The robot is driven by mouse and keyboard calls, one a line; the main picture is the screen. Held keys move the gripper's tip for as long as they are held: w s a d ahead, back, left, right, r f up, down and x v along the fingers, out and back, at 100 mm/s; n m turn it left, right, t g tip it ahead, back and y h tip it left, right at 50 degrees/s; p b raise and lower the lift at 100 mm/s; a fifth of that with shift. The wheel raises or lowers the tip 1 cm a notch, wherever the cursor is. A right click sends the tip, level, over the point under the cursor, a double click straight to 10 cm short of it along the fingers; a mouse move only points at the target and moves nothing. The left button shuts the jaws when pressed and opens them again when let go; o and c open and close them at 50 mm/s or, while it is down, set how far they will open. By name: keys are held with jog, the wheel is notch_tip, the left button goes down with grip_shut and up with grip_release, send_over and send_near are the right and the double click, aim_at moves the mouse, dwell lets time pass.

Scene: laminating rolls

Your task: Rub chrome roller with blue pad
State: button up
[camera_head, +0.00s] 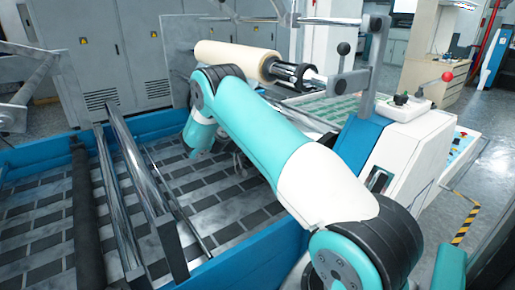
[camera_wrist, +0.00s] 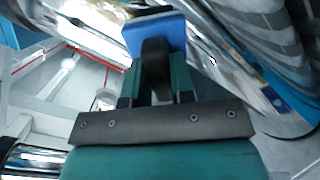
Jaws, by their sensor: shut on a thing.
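My gripper (camera_wrist: 156,85) is shut on the black handle of a blue pad (camera_wrist: 150,34) in the wrist view. The pad's flat blue face is beyond the fingers, in front of a shiny chrome roller (camera_wrist: 222,68) that runs diagonally. I cannot tell whether the pad touches it. In the head view, chrome rollers (camera_head: 150,182) stretch over the blue-framed bed at left. My arm crosses the middle of that view, and the gripper and pad are hidden behind it.
A cream roll (camera_head: 235,56) sits on a shaft behind my arm. A white control console (camera_head: 400,150) with a red-knobbed lever stands at right. The blue frame wall (camera_head: 245,255) borders the bed. Grey cabinets (camera_head: 125,50) line the back. Open floor lies at far right.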

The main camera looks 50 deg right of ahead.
jog(key=shift+s+d+f, duration=0.1)
jog(key=shift+d+f, duration=0.1)
jog(key=shift+d, duration=0.3)
jog(key=shift+s, duration=0.1)
jog(key=shift+s+a+b, duration=1.35)
jog(key=shift+s+a, duration=0.05)
jog(key=shift+s, duration=4.5)
jog(key=shift+w+d+b, duration=0.3)
jog(key=shift+w+d, duration=0.05)
jog(key=shift+w, duration=1.2)
jog(key=shift+w+d+b, duration=0.25)
jog(key=shift+w+d, duration=0.05)
jog(key=shift+w, duration=1.25)
jog(key=shift+w+d+b, duration=0.3)
jog(key=shift+w+d, duration=0.05)
jog(key=shift+w, duration=1.2)
jog(key=shift+w+d, duration=0.25)
jog(key=shift+w, duration=0.4)
jog(key=shift+w+d, duration=0.2)
jog(key=shift+w, duration=0.45)
